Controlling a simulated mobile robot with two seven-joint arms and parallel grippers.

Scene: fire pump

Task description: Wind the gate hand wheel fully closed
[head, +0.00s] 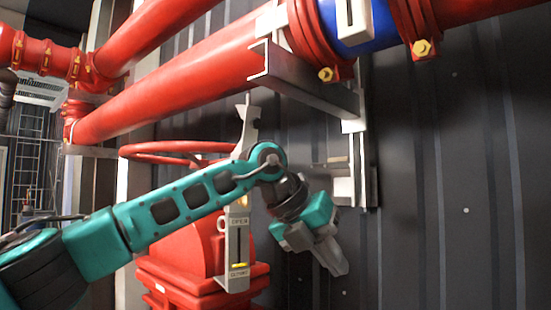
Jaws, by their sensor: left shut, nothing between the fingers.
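The red hand wheel (165,147) lies roughly level behind my left arm, left of the picture's middle. My arm and a grey bracket hide its right part. Below it is the red gate valve body (190,260). A grey indicator plate (238,245) stands in front of the body, with an upper label that seems to read OPEN, a lower label and a yellow marker near its lower end. My left gripper (338,262) is to the right of the wheel and plate, pointing down and right. It is shut and empty, apart from the wheel. My right gripper is not in view.
Large red pipes (185,85) run across above the wheel. A grey steel bracket (315,85) juts out under them, above my left gripper. A dark ribbed wall (455,200) stands behind. The space right of my gripper looks clear.

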